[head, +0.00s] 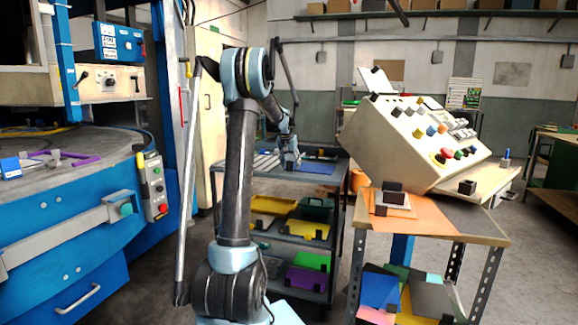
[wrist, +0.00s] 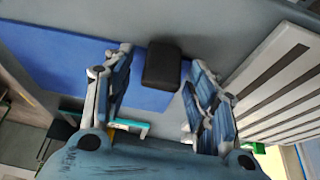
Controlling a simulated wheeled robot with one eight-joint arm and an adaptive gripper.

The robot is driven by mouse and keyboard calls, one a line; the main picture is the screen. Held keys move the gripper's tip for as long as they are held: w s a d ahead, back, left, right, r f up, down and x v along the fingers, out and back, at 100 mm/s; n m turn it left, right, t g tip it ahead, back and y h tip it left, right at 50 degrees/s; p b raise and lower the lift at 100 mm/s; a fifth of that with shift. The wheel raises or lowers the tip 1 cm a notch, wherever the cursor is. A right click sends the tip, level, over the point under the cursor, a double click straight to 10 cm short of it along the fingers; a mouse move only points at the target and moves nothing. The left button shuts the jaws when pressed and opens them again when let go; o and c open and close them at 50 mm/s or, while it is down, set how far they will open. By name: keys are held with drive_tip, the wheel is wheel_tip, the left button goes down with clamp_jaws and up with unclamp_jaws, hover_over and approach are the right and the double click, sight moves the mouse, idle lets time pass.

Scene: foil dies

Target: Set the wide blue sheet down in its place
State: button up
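The wide blue sheet (head: 312,168) lies flat on the top of a grey cart. In the wrist view the blue sheet (wrist: 60,58) carries or sits under a black block (wrist: 162,66), which looks like its handle. My gripper (head: 291,163) is over the cart top at the sheet's left part. In the wrist view my gripper (wrist: 160,88) is open, with one finger on each side of the black block and gaps showing at both sides. Whether the sheet touches the cart all along its underside cannot be told.
The grey cart (head: 341,180) has lower shelves with yellow, green and purple sheets. Pale slats (wrist: 275,85) lie beside the blue sheet. A wooden table (head: 480,228) with a button console (head: 400,140) stands right. A blue machine (head: 70,230) stands left.

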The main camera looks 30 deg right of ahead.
drive_tip(key=v, duration=1.2)
drive_tip(key=shift+a+f, duration=0.1)
drive_tip(key=s+a+f+n+y, duration=0.15)
drive_tip(key=s+a, duration=0.35)
drive_tip(key=a, duration=0.6)
drive_tip(key=s+a+f+n, duration=0.1)
drive_tip(key=s+a+n, duration=0.1)
drive_tip(key=s+a, duration=0.65)
drive_tip(key=s+a+f+n+y, duration=0.1)
drive_tip(key=s+a+f+n, duration=0.1)
drive_tip(key=a, duration=1.2)
drive_tip(key=s+a+f+n, duration=0.2)
drive_tip(key=s+a+f, duration=0.5)
drive_tip(key=s+f, duration=0.2)
drive_tip(key=s+a+f+n+y, duration=0.1)
drive_tip(key=s+a+f+n, duration=0.1)
drive_tip(key=s+a+f, duration=0.6)
drive_tip(key=s+f, duration=0.1)
drive_tip(key=s, duration=0.5)
drive_tip(key=shift+s+f+g, duration=0.25)
drive_tip(key=shift+f+g, duration=0.05)
drive_tip(key=shift+n, duration=0.25)
